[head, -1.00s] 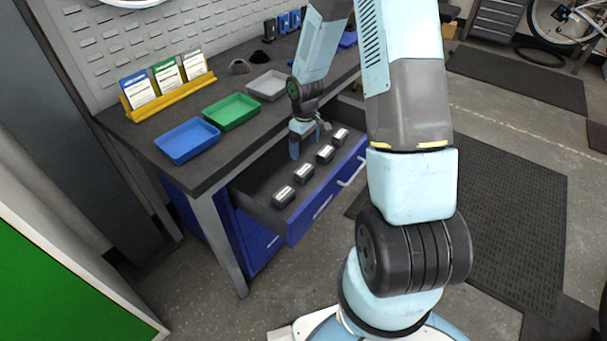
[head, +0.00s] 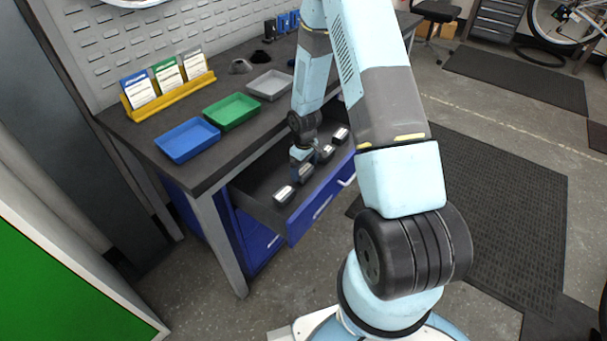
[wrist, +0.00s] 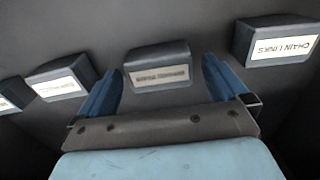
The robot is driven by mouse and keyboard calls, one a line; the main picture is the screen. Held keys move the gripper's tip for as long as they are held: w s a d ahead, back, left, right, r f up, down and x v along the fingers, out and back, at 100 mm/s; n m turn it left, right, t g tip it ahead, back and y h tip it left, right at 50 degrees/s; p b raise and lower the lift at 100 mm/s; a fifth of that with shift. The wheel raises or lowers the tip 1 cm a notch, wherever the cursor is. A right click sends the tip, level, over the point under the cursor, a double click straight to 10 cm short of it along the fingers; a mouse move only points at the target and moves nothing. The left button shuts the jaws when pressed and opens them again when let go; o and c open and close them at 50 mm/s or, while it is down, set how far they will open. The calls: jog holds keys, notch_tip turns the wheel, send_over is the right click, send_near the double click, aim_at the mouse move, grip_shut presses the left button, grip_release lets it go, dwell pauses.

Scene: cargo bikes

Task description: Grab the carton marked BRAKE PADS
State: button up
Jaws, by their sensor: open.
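Small dark cartons with white labels lie in a row in the open drawer (head: 262,207). In the wrist view, the right carton (wrist: 276,42) reads CHAIN LINKS, upside down. The middle carton (wrist: 158,58) has a blurred label that I cannot read for sure. The left carton (wrist: 62,82) is also unreadable, and another is cut off at the left edge. I cannot tell which is marked BRAKE PADS. My gripper (wrist: 162,66) is open, with its blue fingers on either side of the middle carton's near part. In the head view my gripper (head: 298,164) is down in the drawer among the cartons.
The drawer has a blue front (head: 318,207) and sits under a dark workbench (head: 205,168). Blue (head: 187,140), green (head: 231,111) and grey (head: 270,85) trays stand on the bench above. A yellow holder (head: 170,97) with cards is behind them. The bench edge is close to my arm.

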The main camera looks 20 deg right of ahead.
jog(key=shift+f, duration=1.05)
jog(key=c, duration=1)
jog(key=shift+r, duration=0.15)
